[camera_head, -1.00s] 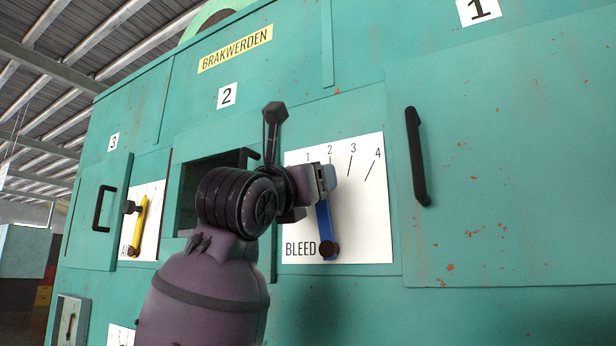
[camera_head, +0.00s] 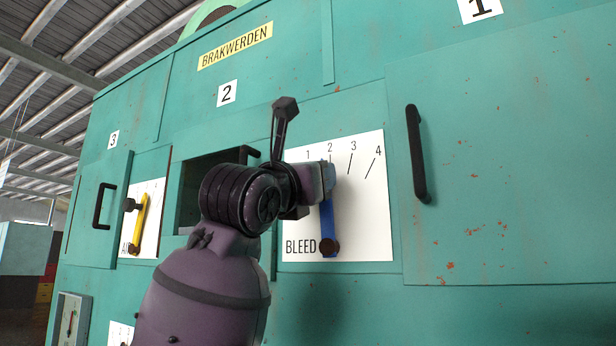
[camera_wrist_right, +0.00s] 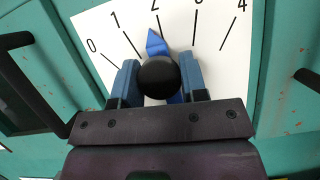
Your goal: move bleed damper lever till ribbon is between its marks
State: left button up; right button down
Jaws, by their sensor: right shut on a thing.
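The bleed damper lever is a blue bar (camera_head: 328,222) on a white plate (camera_head: 362,225) marked BLEED, pivoting at a dark knob at its bottom. My right gripper (camera_head: 322,182) covers its upper part. In the right wrist view, the gripper (camera_wrist_right: 158,84) is shut on the lever's round black knob (camera_wrist_right: 158,76), one finger on each side. The blue pointed tip (camera_wrist_right: 155,42) shows beyond the knob, close to the mark 2 line and slightly to its left. I cannot make out the ribbon or its marks. My left gripper is out of view.
A yellow lever (camera_head: 140,222) stands on another plate to the left. A dark opening (camera_head: 200,190) lies behind my arm. A black door handle (camera_head: 416,155) sticks out right of the BLEED plate. A small gauge (camera_head: 70,322) is at lower left.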

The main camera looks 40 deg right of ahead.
jog(key=shift+s+m, duration=0.3)
jog(key=shift+m, duration=0.2)
jog(key=c, duration=0.7)
grip_release()
jog(key=shift+o, duration=0.2)
jog(key=b+v, duration=0.2)
jog(key=v, duration=0.8)
jog(key=shift+a+f, duration=0.15)
jog(key=shift+a, duration=0.2)
